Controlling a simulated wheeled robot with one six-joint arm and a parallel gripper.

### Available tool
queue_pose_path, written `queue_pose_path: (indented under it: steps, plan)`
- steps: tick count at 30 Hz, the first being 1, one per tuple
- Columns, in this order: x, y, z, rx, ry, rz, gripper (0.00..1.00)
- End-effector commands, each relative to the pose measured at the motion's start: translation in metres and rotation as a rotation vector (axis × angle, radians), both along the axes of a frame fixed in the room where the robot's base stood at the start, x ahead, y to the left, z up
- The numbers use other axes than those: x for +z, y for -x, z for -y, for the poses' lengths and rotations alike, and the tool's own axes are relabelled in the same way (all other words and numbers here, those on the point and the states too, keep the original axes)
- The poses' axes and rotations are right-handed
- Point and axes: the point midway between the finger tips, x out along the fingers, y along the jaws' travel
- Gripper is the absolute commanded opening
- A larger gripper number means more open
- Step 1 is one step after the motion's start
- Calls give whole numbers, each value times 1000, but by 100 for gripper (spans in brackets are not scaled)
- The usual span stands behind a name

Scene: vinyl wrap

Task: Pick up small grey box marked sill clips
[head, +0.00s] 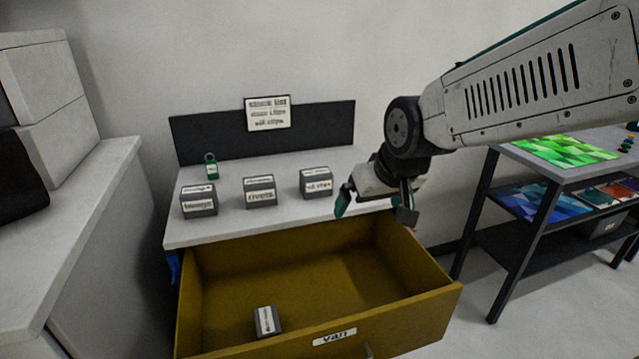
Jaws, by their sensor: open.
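The small grey box marked sill clips (317,187) stands upright on the grey bench top, the rightmost of three similar boxes. Its white label is small but appears to read "sill clips". My gripper (374,211) is open and empty, just to the right of this box, near the bench's front right corner. Its fingers point down and one finger shows close to the box's right side. A gap shows between them in this view, and I cannot tell the depth exactly.
A grey box marked rivets (259,197) and another grey box (198,206) stand to the left. A green padlock-like item (211,172) is behind them. The open yellow drawer (420,288) below, labelled van, holds a grey box (265,328). A sign (268,113) stands behind.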

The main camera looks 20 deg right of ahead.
Motion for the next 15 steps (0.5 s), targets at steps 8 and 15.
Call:
queue_pose_path:
  steps: [8, 15]
  plan:
    - [-42, -149, -12, -11, -5, 358, 100]
    - [-69, -215, -16, -28, 8, 588, 100]
